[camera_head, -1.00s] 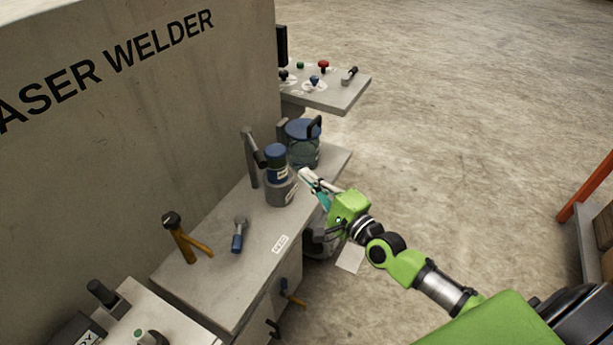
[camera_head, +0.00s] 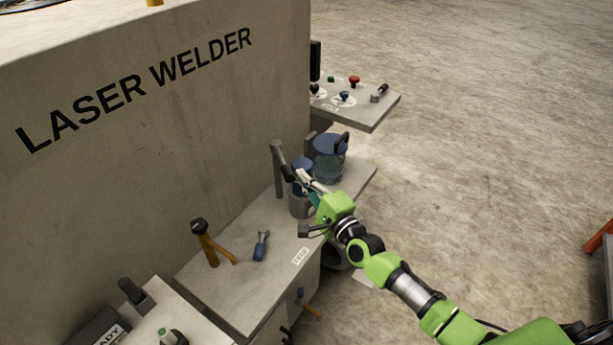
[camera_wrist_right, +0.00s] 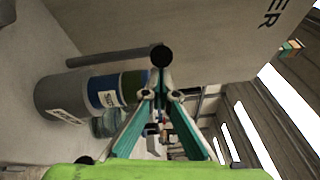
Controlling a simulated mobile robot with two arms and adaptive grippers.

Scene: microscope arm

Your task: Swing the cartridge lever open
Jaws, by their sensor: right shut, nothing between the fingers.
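The cartridge lever (camera_head: 283,160) is a dark grey arm on an upright post, on the bench against the welder wall. Its black knob end (camera_wrist_right: 160,55) points toward the camera in the right wrist view. The blue-topped cartridge (camera_wrist_right: 108,92) sits in a grey round holder (camera_wrist_right: 60,100) beside the post. My right gripper (camera_head: 303,179) is shut and empty, its tips close to the lever's end and in front of the cartridge. In the wrist view its fingertips (camera_wrist_right: 161,95) lie just below the knob; I cannot tell whether they touch. My left gripper is out of view.
A blue-lidded jar (camera_head: 330,160) stands right behind the cartridge. An orange-handled lever (camera_head: 208,245) and a small blue-handled one (camera_head: 261,246) are on the near bench. A control panel shelf (camera_head: 365,110) juts out farther back. Open floor lies to the right.

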